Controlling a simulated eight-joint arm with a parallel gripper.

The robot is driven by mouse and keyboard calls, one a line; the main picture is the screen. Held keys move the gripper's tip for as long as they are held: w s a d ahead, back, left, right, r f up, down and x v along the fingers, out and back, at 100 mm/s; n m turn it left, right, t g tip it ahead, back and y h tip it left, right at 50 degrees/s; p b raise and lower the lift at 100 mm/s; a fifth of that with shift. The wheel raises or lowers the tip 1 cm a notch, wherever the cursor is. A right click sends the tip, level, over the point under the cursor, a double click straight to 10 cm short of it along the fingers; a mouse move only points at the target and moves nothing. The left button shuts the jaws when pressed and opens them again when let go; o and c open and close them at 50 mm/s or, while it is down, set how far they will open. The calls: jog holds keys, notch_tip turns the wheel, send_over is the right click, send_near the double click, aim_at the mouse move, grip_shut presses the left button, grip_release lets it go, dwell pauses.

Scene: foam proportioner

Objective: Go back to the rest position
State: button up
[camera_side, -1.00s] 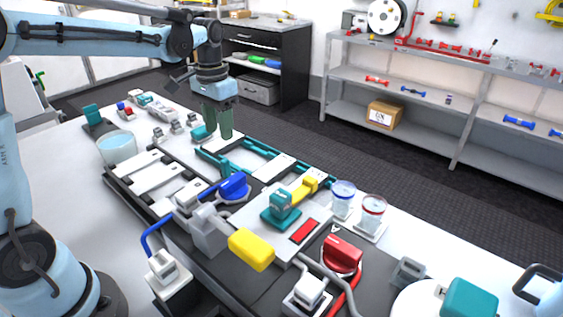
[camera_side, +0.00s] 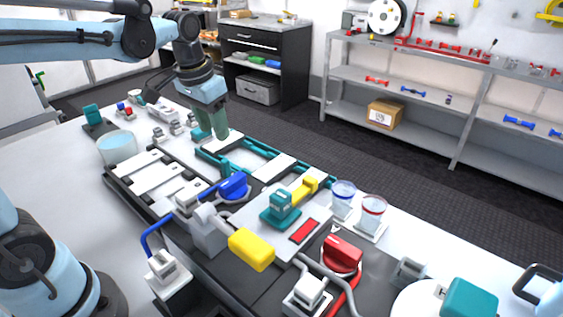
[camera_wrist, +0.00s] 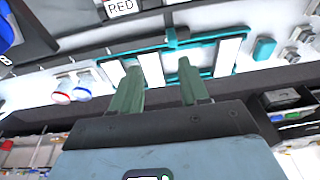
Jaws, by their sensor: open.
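My gripper (camera_side: 213,124) hangs over the far end of the bench in the side view, with its green fingers pointing down beside the teal frame (camera_side: 285,154). In the wrist view my gripper (camera_wrist: 158,78) shows two green fingers spread apart with nothing between them. The teal frame (camera_wrist: 200,40) with its white panels lies beyond the fingertips there. A teal block (camera_wrist: 264,48) lies to the right of the frame in the wrist view. In the side view the fingers partly overlap each other, and whether they touch anything is not clear.
A board with a blue valve handle (camera_side: 234,186), a yellow handle (camera_side: 251,249) and a red knob (camera_side: 342,253) fills the middle of the bench. Two clear cups, one blue-rimmed (camera_side: 343,193) and one red-rimmed (camera_side: 373,208), stand to its right. A glass bowl (camera_side: 117,147) stands at left.

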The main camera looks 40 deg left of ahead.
jog(key=s+d+f+t, duration=0.4)
jog(key=s+d+t, duration=0.1)
jog(key=s, duration=0.3)
jog(key=shift+r, duration=0.1)
dwell(1.4)
